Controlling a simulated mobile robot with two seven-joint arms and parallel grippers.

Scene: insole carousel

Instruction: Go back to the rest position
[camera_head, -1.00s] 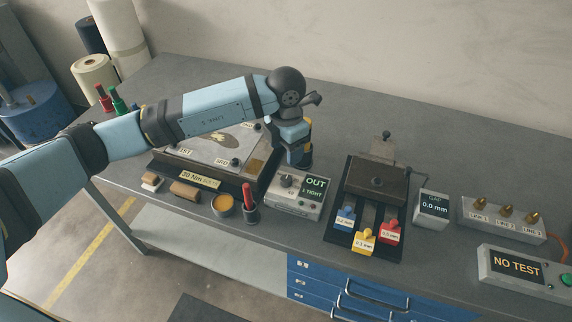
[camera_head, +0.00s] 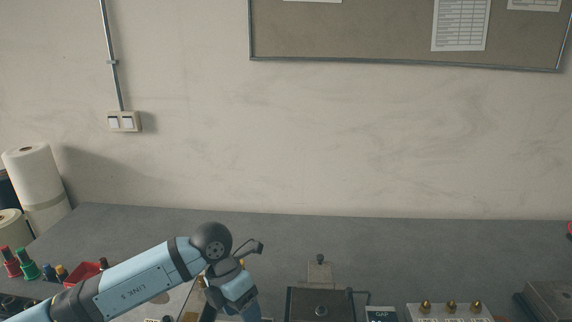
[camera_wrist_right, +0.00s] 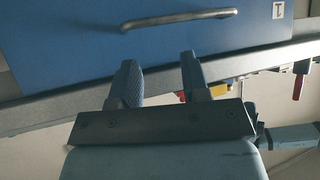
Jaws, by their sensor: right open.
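My left arm comes in from the left in the head view. Its gripper (camera_head: 236,292) hangs over the bench at the lower edge, its fingertips not clearly shown. Nothing can be made out in it. My right gripper (camera_wrist_right: 160,75) is open and empty in the right wrist view. Its two fingers are apart in front of a blue drawer front (camera_wrist_right: 75,45) with a metal handle (camera_wrist_right: 180,18). My right arm does not show in the head view.
A dark fixture (camera_head: 320,302), a gap display (camera_head: 381,314) and a grey box with brass tips (camera_head: 450,311) stand at the front. Red (camera_head: 10,262) and green (camera_head: 27,264) bottles and a red tray (camera_head: 84,272) are left. The rear bench (camera_head: 400,245) is clear.

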